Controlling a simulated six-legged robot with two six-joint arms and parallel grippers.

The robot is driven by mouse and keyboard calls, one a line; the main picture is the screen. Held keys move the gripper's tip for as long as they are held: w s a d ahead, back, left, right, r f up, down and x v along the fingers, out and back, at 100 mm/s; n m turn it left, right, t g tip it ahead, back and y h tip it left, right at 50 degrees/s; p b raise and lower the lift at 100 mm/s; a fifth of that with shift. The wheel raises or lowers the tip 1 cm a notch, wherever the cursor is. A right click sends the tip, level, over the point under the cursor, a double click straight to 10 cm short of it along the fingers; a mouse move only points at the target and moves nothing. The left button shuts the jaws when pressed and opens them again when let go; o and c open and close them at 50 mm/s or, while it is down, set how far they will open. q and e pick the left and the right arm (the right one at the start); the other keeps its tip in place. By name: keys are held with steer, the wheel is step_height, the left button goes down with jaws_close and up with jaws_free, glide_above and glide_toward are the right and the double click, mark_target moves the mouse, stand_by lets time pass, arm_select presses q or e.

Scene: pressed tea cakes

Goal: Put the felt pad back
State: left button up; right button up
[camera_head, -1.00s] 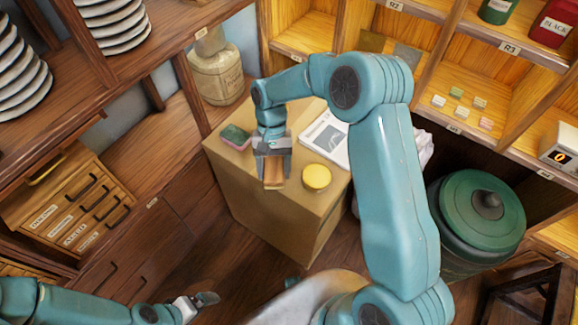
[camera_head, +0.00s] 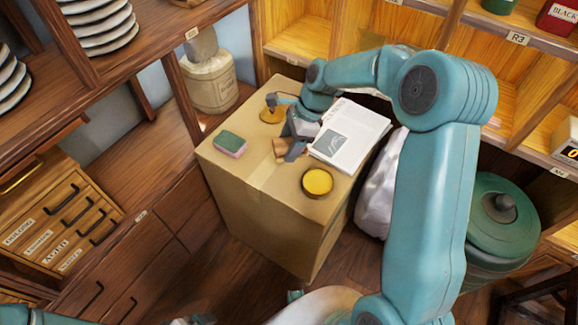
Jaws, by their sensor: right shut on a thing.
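My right gripper (camera_head: 297,136) is over the top of a cardboard box (camera_head: 245,180). It is shut on a tan, wood-coloured block (camera_head: 283,149), partly hidden by the fingers. I cannot tell whether this block is the felt pad, or whether it touches the box top. A green and pink sponge-like pad (camera_head: 229,144) lies on the box to the left of the gripper. A flat yellowish disc (camera_head: 271,116) lies behind the gripper. My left gripper (camera_head: 186,321) only just shows at the bottom edge, and its jaws cannot be made out.
A round tin with a yellow top (camera_head: 317,182) stands at the box's front. A white booklet (camera_head: 350,137) lies at its right. A white bag (camera_head: 382,188) and a green lidded bin (camera_head: 500,215) stand to the right. A large jar (camera_head: 210,84) stands behind on the left.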

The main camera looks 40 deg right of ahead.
mark_target(284, 173)
step_height(284, 173, down, 9)
steer(key=shift+r+b, duration=0.1)
steer(key=shift+b, duration=0.4)
steer(key=o, duration=0.9)
steer(key=shift+o, duration=0.2)
steer(key=shift+d+r, duration=0.1)
steer(key=shift+r, duration=0.2)
steer(key=p+v, duration=0.1)
steer(key=v, duration=1)
steer(key=shift+r+p, duration=0.25)
steer(key=shift+p, duration=0.05)
